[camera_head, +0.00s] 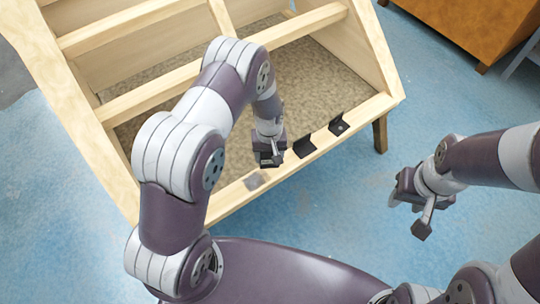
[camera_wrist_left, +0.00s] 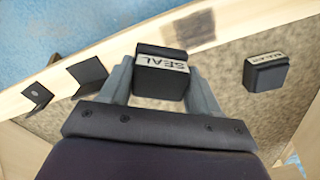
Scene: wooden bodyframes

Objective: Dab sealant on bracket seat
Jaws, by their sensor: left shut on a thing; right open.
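My left gripper (camera_head: 268,160) is shut on a black block labelled SEAL (camera_wrist_left: 162,76). It holds the block near the frame's front rail, between the seat patch and the brackets. The bracket seat appears as a grey square patch (camera_head: 254,181) on the rail; it also shows in the wrist view (camera_wrist_left: 194,31). Two black angle brackets, a nearer one (camera_head: 304,146) and a farther one (camera_head: 339,125), sit on the rail to the right. They also show in the wrist view, (camera_wrist_left: 88,76) and (camera_wrist_left: 37,97). My right gripper (camera_head: 410,212) is open and empty over the blue floor.
The wooden frame (camera_head: 135,98) has crossbars and a speckled inner panel. A second black labelled block (camera_wrist_left: 265,73) lies on that panel in the wrist view; I cannot make it out in the head view. An orange-brown cabinet (camera_head: 475,22) stands at the back right.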

